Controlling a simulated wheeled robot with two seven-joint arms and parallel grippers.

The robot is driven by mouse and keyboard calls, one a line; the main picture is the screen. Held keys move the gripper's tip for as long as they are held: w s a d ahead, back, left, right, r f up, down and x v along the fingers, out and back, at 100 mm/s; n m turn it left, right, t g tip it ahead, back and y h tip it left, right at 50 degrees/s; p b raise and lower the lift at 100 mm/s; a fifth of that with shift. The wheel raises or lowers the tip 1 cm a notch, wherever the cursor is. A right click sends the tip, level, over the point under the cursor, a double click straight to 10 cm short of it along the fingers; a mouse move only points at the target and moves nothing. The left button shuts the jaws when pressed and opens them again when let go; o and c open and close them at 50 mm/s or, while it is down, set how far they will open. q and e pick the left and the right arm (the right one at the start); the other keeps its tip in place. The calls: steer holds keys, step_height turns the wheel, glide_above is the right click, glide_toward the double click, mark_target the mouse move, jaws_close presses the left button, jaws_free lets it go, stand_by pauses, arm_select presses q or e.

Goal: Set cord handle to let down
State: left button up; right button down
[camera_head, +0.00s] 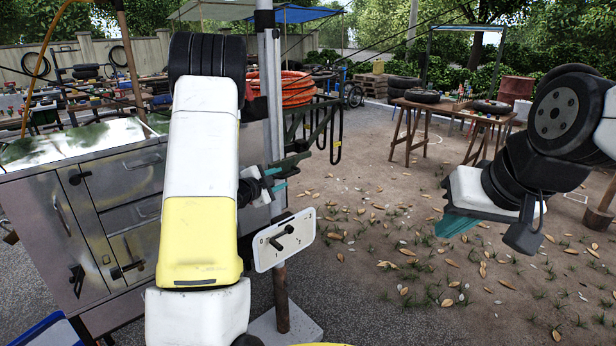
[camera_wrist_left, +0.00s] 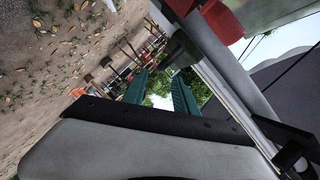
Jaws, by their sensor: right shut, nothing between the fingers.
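A black handle (camera_head: 282,238) sits on a white plate (camera_head: 264,256) fixed to the upright post. It slants from lower left to upper right. I take it for the cord handle; no cord on it can be made out. My left gripper (camera_head: 277,180), with teal fingers, is just above the plate, beside the post and apart from the handle. In the left wrist view its fingers (camera_wrist_left: 160,92) stand apart with nothing between them. My right gripper (camera_head: 457,224) is shut and empty, far to the right over open ground.
The grey post (camera_head: 270,100) stands on a pale base block (camera_head: 300,327). A metal cabinet cart (camera_head: 60,215) is at left, behind my left arm. A wooden table (camera_head: 440,107) with tyres stands at the back right. Leaf-strewn ground lies clear between.

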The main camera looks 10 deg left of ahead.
mark_target(288, 175)
arm_select(q)
steer(key=x, duration=0.7)
steer(key=shift+w+d, duration=0.2)
steer(key=shift+w, duration=0.15)
steer(key=shift+c, duration=0.4)
jaws_close()
stand_by(0.7)
